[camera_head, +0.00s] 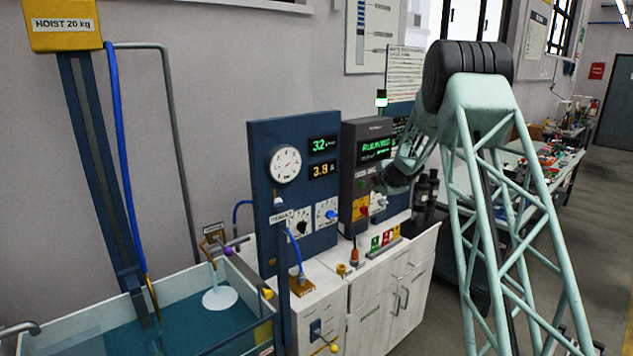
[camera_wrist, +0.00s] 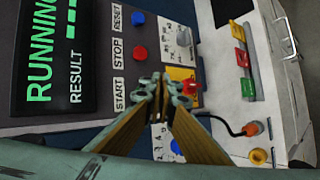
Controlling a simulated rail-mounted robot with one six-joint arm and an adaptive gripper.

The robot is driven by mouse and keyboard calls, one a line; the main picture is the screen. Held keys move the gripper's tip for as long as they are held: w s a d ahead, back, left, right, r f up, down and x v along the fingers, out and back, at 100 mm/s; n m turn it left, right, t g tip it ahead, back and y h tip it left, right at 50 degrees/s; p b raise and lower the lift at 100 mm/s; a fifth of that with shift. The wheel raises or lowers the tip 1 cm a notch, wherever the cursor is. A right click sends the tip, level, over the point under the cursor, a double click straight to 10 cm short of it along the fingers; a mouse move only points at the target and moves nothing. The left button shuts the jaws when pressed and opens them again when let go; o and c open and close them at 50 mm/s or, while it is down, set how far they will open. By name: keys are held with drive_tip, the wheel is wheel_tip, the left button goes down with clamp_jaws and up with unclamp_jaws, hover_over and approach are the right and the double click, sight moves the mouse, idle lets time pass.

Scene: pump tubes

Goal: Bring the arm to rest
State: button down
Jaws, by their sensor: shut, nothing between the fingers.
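My gripper (camera_wrist: 160,95) is shut and empty; its two fingers meet at the tips in the wrist view. In the head view my gripper (camera_head: 388,183) is near the dark control box, partly hidden by my own wrist, in front of the lower part of its face. The control box (camera_head: 363,132) has a green display reading RUNNING. In the wrist view the display (camera_wrist: 48,50) lies at the left, with a blue reset button (camera_wrist: 138,18), a red stop button (camera_wrist: 139,53) and a START label beside my fingers. The start button is not visible there. I cannot tell whether the fingers touch the panel.
A blue gauge panel (camera_head: 262,140) stands left of the control box on the white cabinet (camera_head: 372,318). A water tank (camera_head: 178,318) with a running stream is at the lower left, beneath a hoist (camera_head: 63,25). Red, yellow and green tags (camera_head: 385,240) sit on the cabinet top.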

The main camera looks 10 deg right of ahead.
drive_tip(key=shift+r, duration=0.1)
drive_tip(key=s+a+r+m+g+b, duration=0.1)
drive_tip(key=s+a+r+m, duration=0.35)
drive_tip(key=s, duration=0.75)
drive_tip(key=s+a+r+m+g+h+b, duration=0.1)
drive_tip(key=s+a+r+m, duration=0.1)
drive_tip(key=s+a+r, duration=0.6)
drive_tip(key=s+a+r+m+g+b, duration=0.1)
drive_tip(key=s+a+r+m, duration=0.25)
drive_tip(key=s+r, duration=0.8)
drive_tip(key=s+a+f+m+g+y+b, duration=0.1)
drive_tip(key=s+a+f, duration=0.3)
drive_tip(key=s, duration=1.4)
drive_tip(key=s+a+f+m+g+b, duration=0.1)
drive_tip(key=s+a+f+m, duration=0.3)
drive_tip(key=s, duration=1.4)
drive_tip(key=s+a+f+m+g+y+b, duration=0.1)
drive_tip(key=s+a+f, duration=0.3)
drive_tip(key=s+a, duration=0.5)
drive_tip(key=s+m+g, duration=0.1)
drive_tip(key=s, duration=0.8)
drive_tip(key=shift+a+m+y, duration=0.3)
drive_tip(key=shift+a, duration=0.05)
